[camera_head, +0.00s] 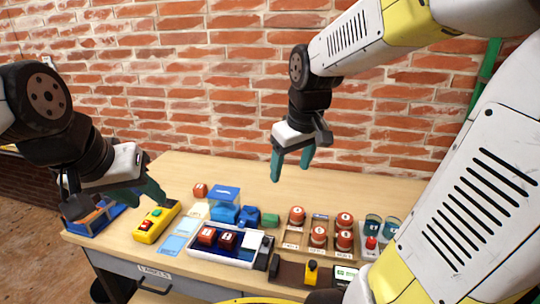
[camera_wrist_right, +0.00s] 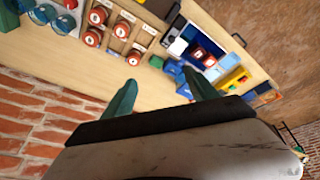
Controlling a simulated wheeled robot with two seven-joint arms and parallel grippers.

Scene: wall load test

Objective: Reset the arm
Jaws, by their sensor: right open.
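My right gripper (camera_head: 291,168) is open and empty, held in the air above the back of the wooden table (camera_head: 340,190), in front of the brick wall. In the right wrist view its two teal fingers (camera_wrist_right: 160,92) stand apart with nothing between them. My left gripper (camera_head: 143,194) hangs low over the table's left end, beside a yellow box with red and green buttons (camera_head: 157,222). Its teal fingers show, but their gap is unclear from this angle. I cannot tell whether it touches the box.
A white tray (camera_head: 208,250) holds red-topped items. Blue blocks (camera_head: 225,213) stand behind it. A wooden rack (camera_head: 292,240) holds several red-and-white round pieces. Teal-and-clear cups (camera_head: 391,226) stand at the right. A brick wall (camera_head: 225,90) rises behind. The table's back strip is clear.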

